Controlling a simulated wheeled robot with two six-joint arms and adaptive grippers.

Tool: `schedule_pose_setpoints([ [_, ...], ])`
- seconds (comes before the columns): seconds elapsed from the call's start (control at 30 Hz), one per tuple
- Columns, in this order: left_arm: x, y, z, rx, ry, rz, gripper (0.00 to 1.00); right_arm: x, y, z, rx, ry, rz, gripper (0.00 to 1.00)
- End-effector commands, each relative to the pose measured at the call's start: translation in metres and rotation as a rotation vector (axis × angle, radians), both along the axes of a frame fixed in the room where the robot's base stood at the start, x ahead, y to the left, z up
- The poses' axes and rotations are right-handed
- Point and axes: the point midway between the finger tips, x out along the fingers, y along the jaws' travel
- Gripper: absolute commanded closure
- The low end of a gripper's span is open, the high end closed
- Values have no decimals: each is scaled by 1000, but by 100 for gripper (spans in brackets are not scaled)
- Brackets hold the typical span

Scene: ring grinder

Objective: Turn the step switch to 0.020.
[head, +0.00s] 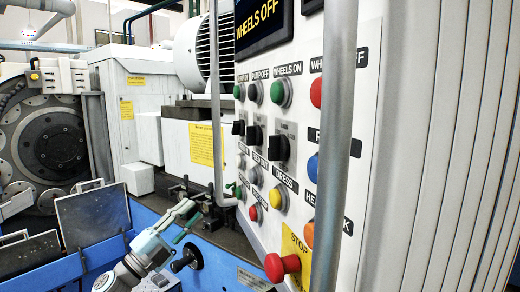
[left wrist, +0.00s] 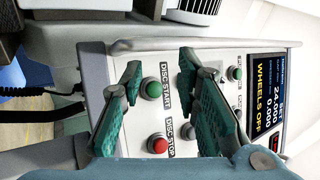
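Three black rotary switches sit in a row on the white control panel (head: 378,60): a left one (head: 238,127), a middle one (head: 253,136) and a right one (head: 279,147). Their small labels and settings are too small to read, so I cannot tell which is the step switch. My left gripper (head: 189,215) is low and left of the panel in the head view, well apart from the switches. In the left wrist view its green fingers (left wrist: 160,64) are spread and empty, with the panel's disc buttons beyond them. My right gripper is not in view.
A grey vertical bar (head: 338,140) stands before the panel. A red stop knob (head: 282,266) sticks out low. A green button (left wrist: 153,90) and a red button (left wrist: 158,144) show in the left wrist view. The display (left wrist: 267,93) reads WHEELS OFF.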

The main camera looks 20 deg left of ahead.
Motion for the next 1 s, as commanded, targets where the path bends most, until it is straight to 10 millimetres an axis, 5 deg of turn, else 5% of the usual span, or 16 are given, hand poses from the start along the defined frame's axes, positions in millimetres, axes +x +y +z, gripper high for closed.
schedule_pose_setpoints([
  [0.03,-28,-22,78,188,-187,-53,71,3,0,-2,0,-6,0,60],
  [0.1,-86,-59,161,513,-435,-103,71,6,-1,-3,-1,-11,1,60],
  [0.2,-172,-97,217,1034,-705,-69,71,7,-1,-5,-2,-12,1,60],
  [0.3,-212,-104,227,1362,-794,17,71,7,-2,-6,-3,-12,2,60],
  [0.4,-220,-107,228,1479,-810,57,71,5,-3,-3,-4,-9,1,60],
  [0.8,-163,-191,234,1472,-816,51,71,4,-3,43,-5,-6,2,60],
  [1.0,-144,-217,230,1476,-811,55,71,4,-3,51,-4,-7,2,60],
])
